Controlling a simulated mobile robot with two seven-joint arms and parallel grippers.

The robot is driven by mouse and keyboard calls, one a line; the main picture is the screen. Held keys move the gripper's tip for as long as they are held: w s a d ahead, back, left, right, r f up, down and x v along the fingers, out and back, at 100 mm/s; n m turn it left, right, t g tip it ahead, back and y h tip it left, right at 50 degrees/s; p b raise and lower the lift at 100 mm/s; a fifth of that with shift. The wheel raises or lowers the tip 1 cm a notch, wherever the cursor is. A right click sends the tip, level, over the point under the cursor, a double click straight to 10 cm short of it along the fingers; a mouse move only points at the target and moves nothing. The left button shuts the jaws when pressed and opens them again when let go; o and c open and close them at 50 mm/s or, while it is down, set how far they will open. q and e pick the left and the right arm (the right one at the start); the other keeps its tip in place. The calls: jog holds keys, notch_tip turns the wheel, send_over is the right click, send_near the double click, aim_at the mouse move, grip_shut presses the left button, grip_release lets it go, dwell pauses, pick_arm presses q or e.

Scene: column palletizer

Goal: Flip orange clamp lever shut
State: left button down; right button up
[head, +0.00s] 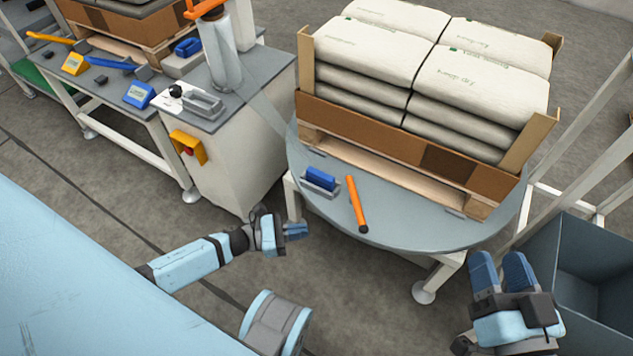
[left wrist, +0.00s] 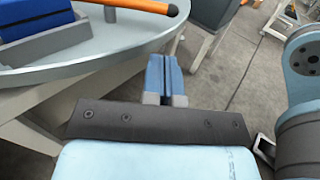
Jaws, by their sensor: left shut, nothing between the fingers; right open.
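An orange lever (head: 356,204) with a dark tip at its near end lies along the top of the round grey turntable (head: 400,230), near its front edge. It also shows at the top of the left wrist view (left wrist: 148,6). My left gripper (head: 298,231) is shut and empty, just outside the turntable's left front edge and apart from the lever. Its closed blue fingers show in the left wrist view (left wrist: 166,78). My right gripper (head: 502,262) is open and empty at the lower right, near a bin. I cannot tell how the lever is fixed.
A blue block in a grey holder (head: 320,181) stands beside the lever. A pallet of stacked sacks (head: 420,70) fills the turntable's back. A grey bin (head: 600,260) is at right. A white cabinet (head: 240,165) stands at left. Another orange handle (head: 204,8) tops a post.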

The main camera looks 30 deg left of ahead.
aim_at(358, 223)
pick_arm(q)
jog(key=b+x, duration=0.2)
jog(key=x, duration=0.9)
jog(key=shift+w+d+f, duration=0.1)
jog(key=shift+w+d+b, duration=0.2)
jog(key=shift+d+b, duration=0.1)
jog(key=shift+b, duration=0.05)
jog(key=shift+w+d, duration=0.15)
jog(key=shift+d, duration=0.05)
pick_arm(e)
notch_tip(358, 223, down, 4)
jog(key=shift+r+n+g, duration=0.25)
jog(key=shift+n+g, duration=0.15)
jog(key=shift+g, duration=0.5)
jog(key=shift+f, duration=0.25)
